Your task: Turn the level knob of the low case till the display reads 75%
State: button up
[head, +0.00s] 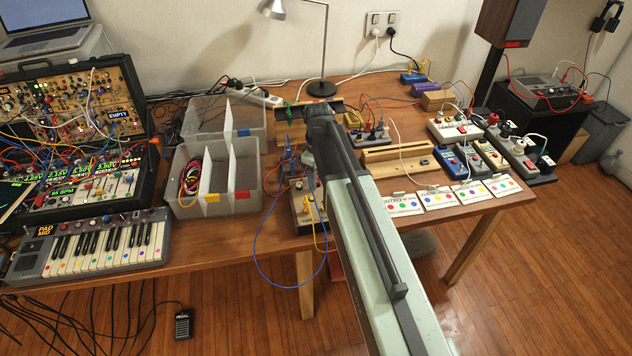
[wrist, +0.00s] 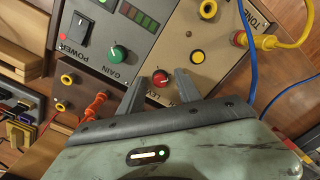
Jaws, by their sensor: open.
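In the wrist view my gripper (wrist: 160,79) is open, its two dark fingers on either side of a red knob (wrist: 162,80) on a grey-brown panel. I see no percent display. In the head view a low grey case (head: 302,207) stands at the table's front edge, partly hidden by my arm. I cannot tell which case is the task's low case.
In the wrist view a power switch (wrist: 80,28), a yellow button (wrist: 197,57) and a yellow plug (wrist: 266,42) with its cable are close by. In the head view a clear divided bin (head: 213,180) stands left of my arm. A blue cable (head: 256,250) hangs off the table front.

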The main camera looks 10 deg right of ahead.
grip_shut()
jog(key=shift+a, duration=0.2)
jog(key=shift+d, duration=0.15)
jog(key=shift+m, duration=0.4)
jog(key=m, duration=0.5)
jog(key=shift+m, duration=0.4)
jog(key=m, duration=0.3)
jog(key=shift+m, duration=2.1)
